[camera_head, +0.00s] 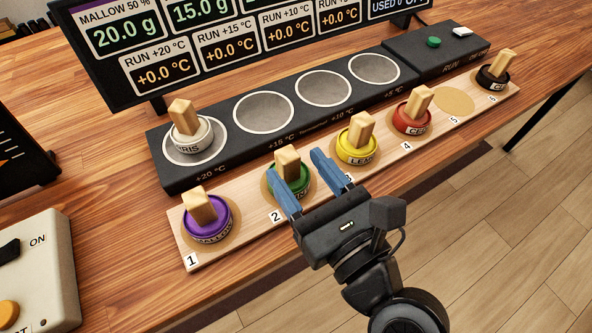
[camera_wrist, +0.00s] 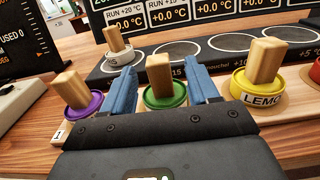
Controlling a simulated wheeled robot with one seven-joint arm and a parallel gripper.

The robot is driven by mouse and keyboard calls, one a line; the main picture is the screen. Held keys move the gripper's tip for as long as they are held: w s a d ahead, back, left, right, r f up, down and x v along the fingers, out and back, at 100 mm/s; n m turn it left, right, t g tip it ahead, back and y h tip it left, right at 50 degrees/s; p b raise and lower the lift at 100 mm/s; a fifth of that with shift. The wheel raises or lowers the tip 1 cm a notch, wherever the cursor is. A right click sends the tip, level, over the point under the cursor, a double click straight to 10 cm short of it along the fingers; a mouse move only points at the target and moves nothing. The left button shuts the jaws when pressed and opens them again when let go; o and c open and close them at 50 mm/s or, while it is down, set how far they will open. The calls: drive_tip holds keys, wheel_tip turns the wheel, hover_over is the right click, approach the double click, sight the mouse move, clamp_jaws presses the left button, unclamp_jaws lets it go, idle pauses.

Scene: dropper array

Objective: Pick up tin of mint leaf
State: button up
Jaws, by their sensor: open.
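A green tin (camera_head: 303,188) with an upright wooden block handle (camera_head: 287,161) sits at place 2 of the wooden rack. Its label is mostly hidden, so I cannot read whether it says mint. In the wrist view the green tin (camera_wrist: 165,98) and its handle (camera_wrist: 159,74) show between my two blue fingers. My gripper (camera_head: 298,170) is open and reaches in from the front right. In the head view its left finger crosses in front of the green tin, and its right finger is between this tin and the yellow one. Nothing is held.
On the rack (camera_head: 200,258), a purple tin (camera_head: 210,228) stands left of the green one; yellow (camera_head: 357,148), red (camera_head: 412,120) and black (camera_head: 493,78) tins stand right. A white tin (camera_head: 188,141) sits on the dark heater strip (camera_head: 228,153) behind. Place 5 (camera_head: 455,101) is empty.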

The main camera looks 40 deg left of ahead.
sight(282, 150)
drive_tip(key=shift+x, duration=2.75)
drive_tip(key=shift+s, duration=0.1)
drive_tip(key=shift+c, duration=0.4)
clamp_jaws()
